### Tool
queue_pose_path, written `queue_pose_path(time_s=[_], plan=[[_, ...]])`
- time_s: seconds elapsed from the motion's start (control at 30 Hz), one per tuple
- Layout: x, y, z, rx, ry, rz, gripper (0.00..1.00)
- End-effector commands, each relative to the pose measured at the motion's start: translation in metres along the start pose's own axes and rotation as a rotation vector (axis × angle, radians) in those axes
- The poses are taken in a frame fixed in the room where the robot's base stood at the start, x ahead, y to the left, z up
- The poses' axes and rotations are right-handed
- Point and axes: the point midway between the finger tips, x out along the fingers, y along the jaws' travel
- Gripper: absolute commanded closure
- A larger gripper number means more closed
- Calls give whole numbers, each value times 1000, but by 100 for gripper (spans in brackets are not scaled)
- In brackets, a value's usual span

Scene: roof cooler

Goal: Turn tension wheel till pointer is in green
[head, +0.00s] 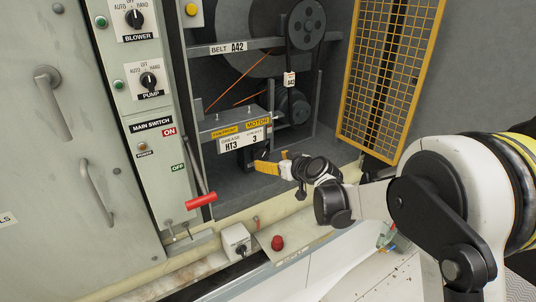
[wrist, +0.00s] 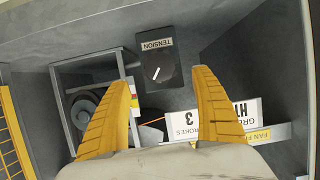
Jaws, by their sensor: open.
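In the wrist view, a dark box labelled TENSION (wrist: 158,62) appears upside down, with a short white pointer mark on its dark face. No green zone can be made out on that face. A small strip with red and yellow patches (wrist: 133,97) shows beside the left finger, partly hidden by it. I cannot clearly identify the tension wheel. My gripper (wrist: 163,79) is open and empty, its yellow fingers apart with the TENSION box beyond and between their tips. In the head view my gripper (head: 268,166) is at the front of the bay, below the motor shelf.
The motor shelf with its HT3 label (head: 231,144) is just above my gripper. A belt and pulley (head: 306,24) are higher in the bay. A yellow mesh guard (head: 390,75) stands at right. A red-handled lever (head: 201,201) and red button (head: 277,242) are nearby.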

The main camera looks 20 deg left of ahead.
Motion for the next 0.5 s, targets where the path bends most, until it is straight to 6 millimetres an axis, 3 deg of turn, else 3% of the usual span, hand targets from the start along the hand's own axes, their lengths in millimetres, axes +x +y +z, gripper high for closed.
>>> queue_pose_path(time_s=[0.3, 0.5], plan=[[64, 0, 2, 0, 0, -1, 25], [85, 0, 1, 0, -1, 0, 25]])
